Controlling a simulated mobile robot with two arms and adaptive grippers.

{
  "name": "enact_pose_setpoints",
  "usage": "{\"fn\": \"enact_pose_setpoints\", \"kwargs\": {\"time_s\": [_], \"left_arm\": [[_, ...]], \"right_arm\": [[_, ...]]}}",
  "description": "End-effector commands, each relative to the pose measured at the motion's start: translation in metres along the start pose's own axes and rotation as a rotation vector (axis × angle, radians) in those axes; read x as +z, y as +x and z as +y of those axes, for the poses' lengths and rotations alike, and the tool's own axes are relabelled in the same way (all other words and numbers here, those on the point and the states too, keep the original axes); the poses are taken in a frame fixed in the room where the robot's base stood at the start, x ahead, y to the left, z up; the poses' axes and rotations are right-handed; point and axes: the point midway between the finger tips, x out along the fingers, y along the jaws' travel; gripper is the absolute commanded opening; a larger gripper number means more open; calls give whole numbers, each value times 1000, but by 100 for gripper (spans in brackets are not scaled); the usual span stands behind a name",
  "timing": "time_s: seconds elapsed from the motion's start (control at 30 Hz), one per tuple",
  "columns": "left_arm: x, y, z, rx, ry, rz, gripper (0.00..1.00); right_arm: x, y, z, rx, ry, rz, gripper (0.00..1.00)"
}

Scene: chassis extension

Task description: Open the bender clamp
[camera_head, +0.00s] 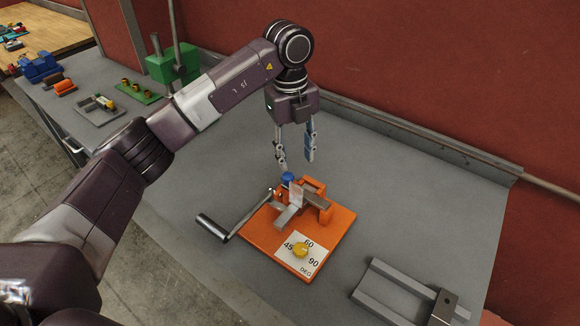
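The bender (258,234) is an orange plate on the grey table, with a raised orange bracket, a grey metal piece across it and a crank with a black handle (212,228) at its left. A small blue knob (288,177) stands at its back, apparently part of the clamp. My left gripper (296,166) points down just above and behind the blue knob. Its fingers are apart, with nothing visible between them. My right gripper is not in view.
A grey metal channel part (395,291) lies at the front right of the table (430,195). A green block (172,66), a green tray (139,91) and small fixtures stand at the back left. A red wall (440,75) with a rail runs behind.

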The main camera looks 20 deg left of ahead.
Motion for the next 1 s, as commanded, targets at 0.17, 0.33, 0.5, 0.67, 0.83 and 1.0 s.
{"fn": "enact_pose_setpoints", "kwargs": {"time_s": [0.17,0.33,0.5,0.67,0.83,1.0], "left_arm": [[15,-4,16,59,-50,-42,39],[15,19,18,62,-48,-40,39],[16,46,19,60,-48,-40,39],[17,62,19,58,-46,-40,39],[17,69,19,56,-45,-42,39],[17,69,19,55,-45,-42,39]], "right_arm": [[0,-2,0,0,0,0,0],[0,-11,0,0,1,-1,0],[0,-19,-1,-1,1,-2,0],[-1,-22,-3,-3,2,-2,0],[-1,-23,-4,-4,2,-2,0],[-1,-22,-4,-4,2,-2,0]]}}
